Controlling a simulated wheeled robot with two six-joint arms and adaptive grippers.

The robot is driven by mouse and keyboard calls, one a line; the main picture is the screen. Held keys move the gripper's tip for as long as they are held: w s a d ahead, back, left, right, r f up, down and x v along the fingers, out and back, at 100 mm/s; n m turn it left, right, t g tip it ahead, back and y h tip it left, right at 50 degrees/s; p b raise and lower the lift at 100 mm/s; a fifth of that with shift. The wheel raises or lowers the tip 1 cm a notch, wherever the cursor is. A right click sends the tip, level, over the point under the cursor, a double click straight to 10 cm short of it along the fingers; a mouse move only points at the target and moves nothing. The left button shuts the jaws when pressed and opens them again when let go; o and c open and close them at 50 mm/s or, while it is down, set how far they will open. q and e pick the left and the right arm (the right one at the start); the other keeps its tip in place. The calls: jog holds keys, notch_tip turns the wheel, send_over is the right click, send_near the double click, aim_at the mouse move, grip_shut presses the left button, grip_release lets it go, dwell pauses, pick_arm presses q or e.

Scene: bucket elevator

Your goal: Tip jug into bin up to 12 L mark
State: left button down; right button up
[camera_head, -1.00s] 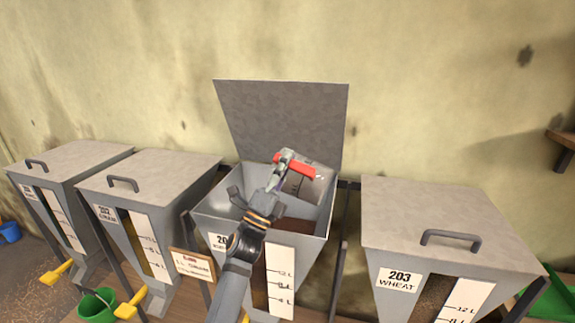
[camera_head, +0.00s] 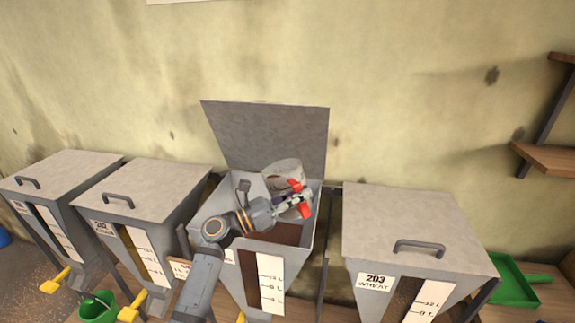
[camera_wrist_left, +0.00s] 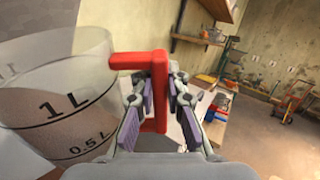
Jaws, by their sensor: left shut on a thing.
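The clear jug (camera_head: 281,176) with a red handle (camera_head: 306,205) is above the back of the open bin (camera_head: 240,278). My left gripper (camera_head: 293,203) is shut on its handle. In the left wrist view the jug (camera_wrist_left: 62,75) shows 1 L and 0.5 L marks, with a brownish fill near the 1 L line; the handle (camera_wrist_left: 158,90) sits between the fingers (camera_wrist_left: 155,100). The bin has brown contents inside. Its front scale (camera_head: 271,284) reads 12, 8 and 4 L beside a dark window; the exact level is hard to read. My right gripper is out of view.
The bin's raised lid (camera_head: 265,138) stands behind the jug. A closed wheat bin (camera_head: 415,225) is on the right and two closed bins (camera_head: 140,190) on the left. A green pail (camera_head: 97,308) sits low left. A wall shelf (camera_head: 548,158) is at the right.

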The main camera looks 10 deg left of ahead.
aim_at(302, 206)
pick_arm(q)
jog(key=f+m+g+y, duration=0.1)
jog(key=f+m+g, duration=0.1)
jog(key=f+m, duration=0.1)
jog(key=shift+d+f+y+b, duration=0.3)
jog(key=shift+d+y, duration=0.1)
jog(key=shift+s+r, duration=0.1)
jog(key=shift+r, duration=1.95)
jog(key=shift+f, duration=0.1)
